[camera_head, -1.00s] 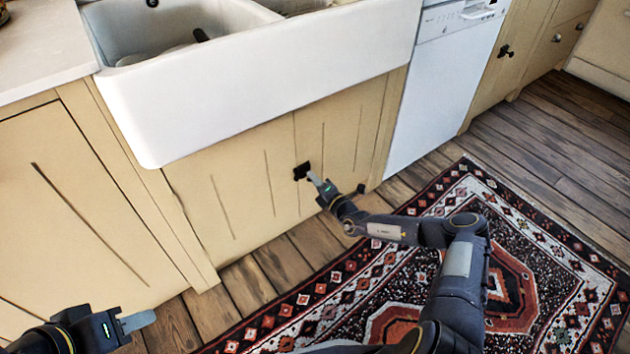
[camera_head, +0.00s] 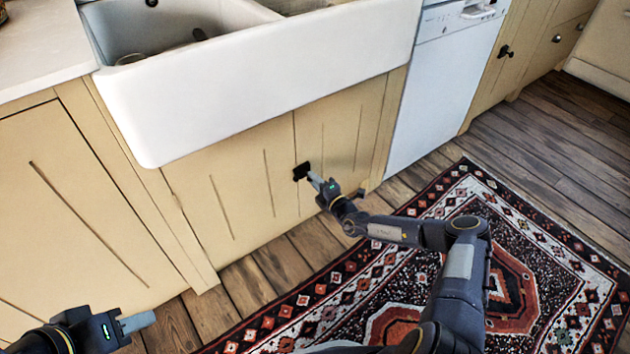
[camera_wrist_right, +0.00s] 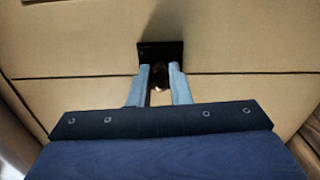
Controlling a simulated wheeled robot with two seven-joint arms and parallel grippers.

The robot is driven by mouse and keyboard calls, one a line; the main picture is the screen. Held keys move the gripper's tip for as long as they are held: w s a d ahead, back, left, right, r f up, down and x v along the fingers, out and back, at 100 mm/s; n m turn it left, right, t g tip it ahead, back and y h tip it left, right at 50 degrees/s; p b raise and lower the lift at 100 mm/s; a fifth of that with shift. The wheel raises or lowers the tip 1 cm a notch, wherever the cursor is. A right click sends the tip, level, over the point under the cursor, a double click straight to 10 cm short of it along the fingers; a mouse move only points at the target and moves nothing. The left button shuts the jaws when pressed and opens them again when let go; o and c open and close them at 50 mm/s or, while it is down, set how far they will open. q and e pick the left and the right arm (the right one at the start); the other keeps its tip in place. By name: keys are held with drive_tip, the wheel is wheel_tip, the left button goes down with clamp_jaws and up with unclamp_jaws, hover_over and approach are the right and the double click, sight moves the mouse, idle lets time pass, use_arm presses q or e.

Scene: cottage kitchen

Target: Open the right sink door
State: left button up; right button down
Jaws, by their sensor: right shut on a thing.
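The right sink door (camera_head: 338,136) is a cream wooden panel under the right part of the white sink (camera_head: 255,80). It looks closed, level with the left sink door (camera_head: 232,188). A dark latch (camera_head: 301,171) sits at the seam between the doors. My right gripper (camera_head: 315,181) is at this latch. In the right wrist view its two fingers (camera_wrist_right: 159,84) are shut on the latch's knob, with the dark plate (camera_wrist_right: 160,50) beyond them; the knob is mostly hidden. My left gripper (camera_head: 140,321) is low at the left, away from the doors; its finger gap cannot be made out.
A white dishwasher (camera_head: 440,85) stands right of the sink cabinet. A patterned red and black rug (camera_head: 560,260) lies on the wooden floor (camera_head: 545,130) before it. A cream cabinet (camera_head: 80,200) stands at the left.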

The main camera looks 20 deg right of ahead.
drive_tip(key=s+d+n+y, duration=0.1)
drive_tip(key=s+d, duration=1)
drive_tip(key=shift+g+y, duration=0.3)
drive_tip(key=shift+g, duration=0.1)
drive_tip(key=shift+s, duration=0.1)
drive_tip(key=c, duration=1.5)
unclamp_jaws()
drive_tip(key=shift+c, duration=0.2)
drive_tip(key=shift+o, duration=1)
drive_tip(key=shift+a, duration=0.15)
